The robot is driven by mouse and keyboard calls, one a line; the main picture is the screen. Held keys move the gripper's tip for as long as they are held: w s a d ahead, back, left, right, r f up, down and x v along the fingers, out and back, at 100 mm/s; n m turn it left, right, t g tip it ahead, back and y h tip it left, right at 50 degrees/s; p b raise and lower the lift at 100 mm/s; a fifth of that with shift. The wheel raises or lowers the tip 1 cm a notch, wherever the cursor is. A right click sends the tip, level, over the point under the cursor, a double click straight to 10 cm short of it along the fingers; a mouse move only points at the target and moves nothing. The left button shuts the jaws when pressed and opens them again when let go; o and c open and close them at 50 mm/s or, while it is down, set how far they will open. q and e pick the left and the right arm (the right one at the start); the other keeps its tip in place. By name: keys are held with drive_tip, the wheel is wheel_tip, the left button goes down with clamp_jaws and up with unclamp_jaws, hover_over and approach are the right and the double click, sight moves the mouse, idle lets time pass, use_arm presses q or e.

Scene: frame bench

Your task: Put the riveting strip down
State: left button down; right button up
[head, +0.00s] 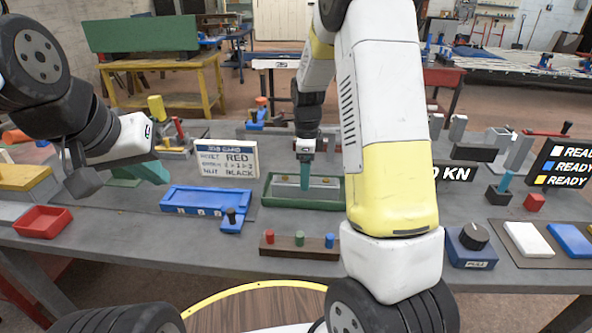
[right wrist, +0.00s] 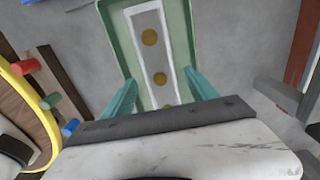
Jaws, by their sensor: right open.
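The riveting strip (right wrist: 150,48) is a pale grey bar with round brass-coloured rivets. In the right wrist view it lies lengthwise inside a green tray (right wrist: 113,36). The same green tray (head: 300,204) stands mid-bench in the head view, with part of the strip (head: 325,183) showing. My right gripper (head: 306,180) points down over the tray. Its teal fingers (right wrist: 160,92) are apart on either side of the strip, with gaps between. Its arm hides the tray's right end. My left gripper (head: 150,171) hangs at the left, its teal fingers seen side-on, so its opening is unclear.
A blue fixture (head: 208,202) lies left of the tray, with a job card (head: 227,159) behind it. A wooden peg block (head: 300,247) is in front. A red bin (head: 43,222) is at far left. A blue knob box (head: 471,246) is at right.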

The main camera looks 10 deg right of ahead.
drive_tip(key=s+r+n+t+y, duration=0.1)
drive_tip(key=s+r+n, duration=0.2)
drive_tip(key=r, duration=0.5)
drive_tip(key=s+r+n+t, duration=0.1)
drive_tip(key=s+r+n, duration=0.25)
drive_tip(key=r, duration=0.45)
drive_tip(key=s+a+r+n+t, duration=0.1)
drive_tip(key=s+r+n+t, duration=0.1)
drive_tip(key=s+n, duration=0.5)
drive_tip(key=s+a+r+n+t+y, duration=0.1)
drive_tip(key=s+r+n+t, duration=0.1)
drive_tip(key=s+n, duration=0.6)
drive_tip(key=s, duration=0.2)
drive_tip(key=shift+s+r, duration=0.4)
drive_tip(key=shift+a, duration=0.1)
